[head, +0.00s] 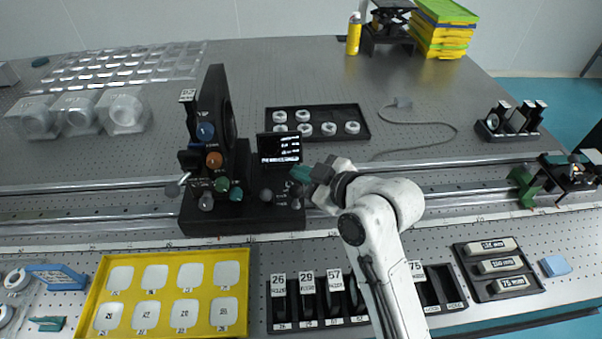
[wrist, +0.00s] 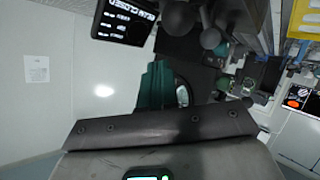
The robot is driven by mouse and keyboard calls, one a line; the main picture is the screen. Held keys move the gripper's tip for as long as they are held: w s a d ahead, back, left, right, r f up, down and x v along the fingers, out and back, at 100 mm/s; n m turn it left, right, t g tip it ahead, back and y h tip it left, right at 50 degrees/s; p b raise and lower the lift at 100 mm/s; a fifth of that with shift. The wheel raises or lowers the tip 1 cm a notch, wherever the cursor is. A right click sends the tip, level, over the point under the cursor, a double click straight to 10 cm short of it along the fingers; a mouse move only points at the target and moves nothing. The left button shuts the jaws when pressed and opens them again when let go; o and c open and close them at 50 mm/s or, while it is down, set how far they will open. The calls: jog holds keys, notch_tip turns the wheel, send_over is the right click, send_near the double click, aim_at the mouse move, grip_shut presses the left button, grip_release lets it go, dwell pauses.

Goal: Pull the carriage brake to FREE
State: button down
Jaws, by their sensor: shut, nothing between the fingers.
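The black carriage (head: 225,217) sits across the rails left of centre. It has an upright plate with blue, orange and green knobs, and small levers low on its front. Dark ball knobs (head: 266,195) stand on its right part; one also shows in the wrist view (wrist: 210,38). I cannot tell which of these is the brake, nor read a FREE mark. My gripper (head: 300,174) is just right of the carriage, near its small screen (head: 280,147). Its teal fingers (wrist: 157,85) are shut and empty, with no clear contact on any knob.
A black tray of white rings (head: 318,121) lies behind the screen. A yellow tray (head: 97,302) and a black slotted rack (head: 290,319) lie in front of the rails. A green clamp (head: 525,186) stands on the rail at right. The rail between is clear apart from my arm.

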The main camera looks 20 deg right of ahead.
jog(key=v, duration=0.8)
jog(key=shift+s+b, duration=0.25)
jog(key=shift+b, duration=0.15)
jog(key=shift+d+r, duration=0.1)
jog(key=shift+r, duration=0.05)
